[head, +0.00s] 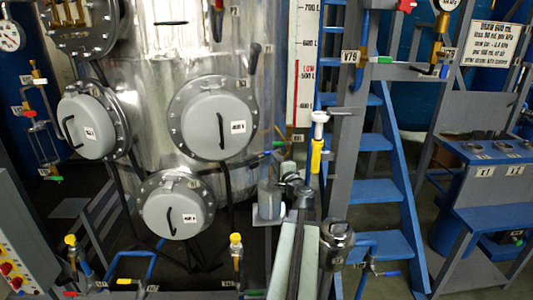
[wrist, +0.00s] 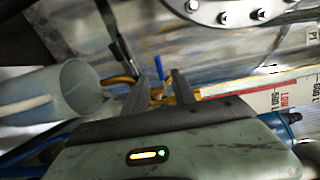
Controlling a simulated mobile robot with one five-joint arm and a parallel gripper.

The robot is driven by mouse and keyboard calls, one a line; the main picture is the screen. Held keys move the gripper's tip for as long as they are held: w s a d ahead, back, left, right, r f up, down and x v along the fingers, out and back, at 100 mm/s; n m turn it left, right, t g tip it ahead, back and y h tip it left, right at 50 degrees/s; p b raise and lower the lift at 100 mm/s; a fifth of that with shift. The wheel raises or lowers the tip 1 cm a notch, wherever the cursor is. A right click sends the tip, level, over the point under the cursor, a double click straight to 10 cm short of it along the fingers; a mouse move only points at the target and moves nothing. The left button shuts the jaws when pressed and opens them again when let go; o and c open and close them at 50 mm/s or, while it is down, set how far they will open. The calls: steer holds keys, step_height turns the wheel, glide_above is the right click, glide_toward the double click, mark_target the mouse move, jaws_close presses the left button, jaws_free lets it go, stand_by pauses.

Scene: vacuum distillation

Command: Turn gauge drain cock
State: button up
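The gauge is a tall white scale (head: 305,65) with red markings on the right side of the steel vessel. It also shows at the right in the wrist view (wrist: 265,98). A small cock with a blue handle (wrist: 159,68) and a brass-yellow body lies beyond my fingertips in the wrist view. A blue handle (head: 273,153) shows near the gauge's lower end in the head view. My gripper (wrist: 158,80) is open, its two dark fingers either side of the blue handle in the picture. I cannot tell whether they touch it.
A grey cup (head: 270,202) stands left of my wrist; it looms at the left in the wrist view (wrist: 70,92). A yellow-handled fitting (head: 317,150) is close on the right. Blue steps (head: 375,190) stand further right. Round hatches (head: 215,125) project from the vessel.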

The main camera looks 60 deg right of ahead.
mark_target(269, 152)
steer(key=x, duration=0.7)
steer(key=shift+w+d, duration=0.15)
steer(key=shift+w, duration=0.15)
jaws_close()
steer(key=shift+s+f, duration=0.1)
stand_by(0.8)
